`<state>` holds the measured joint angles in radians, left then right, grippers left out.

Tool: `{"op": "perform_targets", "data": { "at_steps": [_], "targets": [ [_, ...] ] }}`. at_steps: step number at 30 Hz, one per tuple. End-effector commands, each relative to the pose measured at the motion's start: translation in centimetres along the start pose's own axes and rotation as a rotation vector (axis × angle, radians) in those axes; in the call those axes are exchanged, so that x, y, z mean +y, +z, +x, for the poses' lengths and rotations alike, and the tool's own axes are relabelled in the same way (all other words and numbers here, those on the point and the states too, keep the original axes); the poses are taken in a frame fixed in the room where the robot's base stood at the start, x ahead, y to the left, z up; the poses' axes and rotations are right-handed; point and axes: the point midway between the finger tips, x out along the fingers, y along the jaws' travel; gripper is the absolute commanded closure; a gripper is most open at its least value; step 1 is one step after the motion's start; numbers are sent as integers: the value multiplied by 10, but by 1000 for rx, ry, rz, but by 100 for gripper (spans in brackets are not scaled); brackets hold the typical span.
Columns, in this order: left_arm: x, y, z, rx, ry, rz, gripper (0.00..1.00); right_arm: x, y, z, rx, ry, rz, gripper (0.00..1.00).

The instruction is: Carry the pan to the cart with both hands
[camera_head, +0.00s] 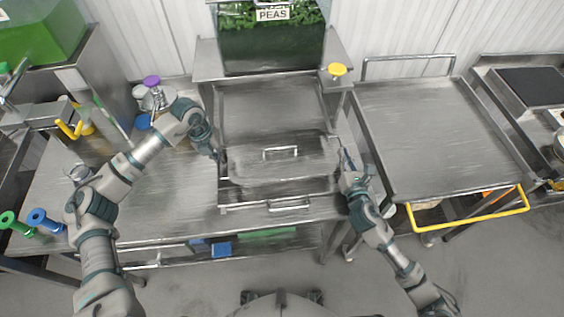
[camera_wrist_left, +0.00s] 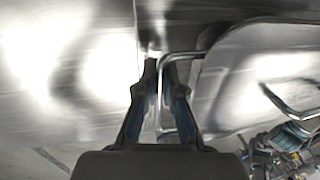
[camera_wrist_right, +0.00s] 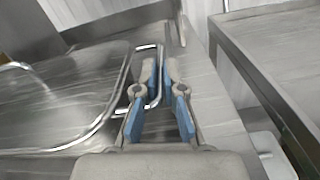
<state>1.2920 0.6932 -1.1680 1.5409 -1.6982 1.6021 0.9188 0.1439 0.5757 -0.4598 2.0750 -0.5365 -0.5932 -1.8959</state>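The steel pan, its lid (camera_head: 262,170) on, rests on the steel table in front of the pea dispenser. Its lid has a bar handle in the middle. My left gripper (camera_head: 217,156) is at the pan's left end, its fingers closed in on the looped side handle (camera_wrist_left: 162,85). My right gripper (camera_head: 345,166) is at the right end, its fingers closed in on the other side handle (camera_wrist_right: 157,92). The pan's inside is hidden by the lid. The cart (camera_head: 440,140), with an empty steel top and a yellow push bar, stands to the right.
The PEAS dispenser (camera_head: 272,45) stands behind the pan. A yellow-capped shaker (camera_head: 337,71) sits by its right side. A narrow gap separates the table (camera_head: 160,200) from the cart. Green and blue handled tools (camera_head: 38,218) lie at the table's left. Another counter (camera_head: 535,88) is far right.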

Motion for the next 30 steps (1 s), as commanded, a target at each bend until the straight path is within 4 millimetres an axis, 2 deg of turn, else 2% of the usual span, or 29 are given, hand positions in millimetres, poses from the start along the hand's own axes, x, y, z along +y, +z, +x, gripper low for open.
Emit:
{"op": "perform_targets", "data": {
  "at_steps": [14, 30],
  "targets": [
    [-1, 0, -5, -4, -2, 0, 100, -1, 6, 0, -6, -4, -2, 100],
    [-10, 0, -58, -20, -2, 2, 100, 9, 59, 0, -22, -1, -5, 100]
  ]
}}
